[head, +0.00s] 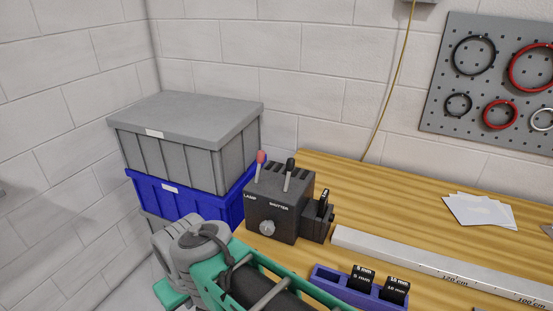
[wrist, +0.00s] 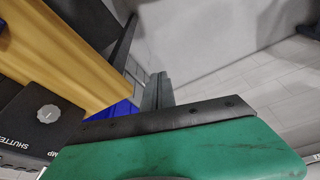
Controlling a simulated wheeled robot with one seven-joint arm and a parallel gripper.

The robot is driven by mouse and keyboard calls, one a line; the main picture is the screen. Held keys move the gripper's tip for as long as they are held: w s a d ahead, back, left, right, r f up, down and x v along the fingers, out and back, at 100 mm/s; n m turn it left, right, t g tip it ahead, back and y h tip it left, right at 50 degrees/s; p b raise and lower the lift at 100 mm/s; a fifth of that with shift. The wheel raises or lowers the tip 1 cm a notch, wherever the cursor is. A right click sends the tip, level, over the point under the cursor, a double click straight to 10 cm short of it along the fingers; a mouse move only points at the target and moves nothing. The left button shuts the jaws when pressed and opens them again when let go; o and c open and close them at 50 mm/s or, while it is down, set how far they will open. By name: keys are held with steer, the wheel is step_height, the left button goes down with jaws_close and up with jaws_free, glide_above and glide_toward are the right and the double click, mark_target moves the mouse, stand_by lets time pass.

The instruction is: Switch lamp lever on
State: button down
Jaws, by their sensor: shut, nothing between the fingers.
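The dark control box (head: 284,217) stands on the left end of the wooden bench in the head view. Its lamp lever (head: 261,158) has a red knob and stands nearly upright above the LAMP label. The black-knobbed shutter lever (head: 290,165) stands just right of it. In the wrist view the box (wrist: 20,115) is at the left edge, with its round knob and part of the lettering showing; the levers are not visible there. My gripper (wrist: 157,92) is shut and empty, apart from the box. In the head view my arm is in front of the box, and I cannot make out the fingertips.
Grey and blue crates (head: 185,140) are stacked left of the bench. A small dark holder (head: 317,222) adjoins the box's right side. A metal rail (head: 430,265) and a blue tray (head: 328,273) with labelled black pieces lie to the right. Papers (head: 480,211) lie farther back.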

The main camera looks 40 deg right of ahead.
steer(key=w+d+r+m+t, duration=0.1)
steer(key=w+d+m+t, duration=0.1)
steer(key=w+d+m, duration=0.3)
steer(key=m+t+h, duration=0.5)
steer(key=m+t, duration=0.4)
steer(key=m, duration=1.2)
glide_toward(259, 167)
steer(key=s+d+r, duration=0.2)
steer(key=d+r, duration=0.1)
steer(key=shift+s+p, duration=0.25)
steer(key=shift+p, duration=0.1)
steer(key=shift+g, duration=0.3)
steer(key=p+x, duration=0.1)
steer(key=x, duration=0.9)
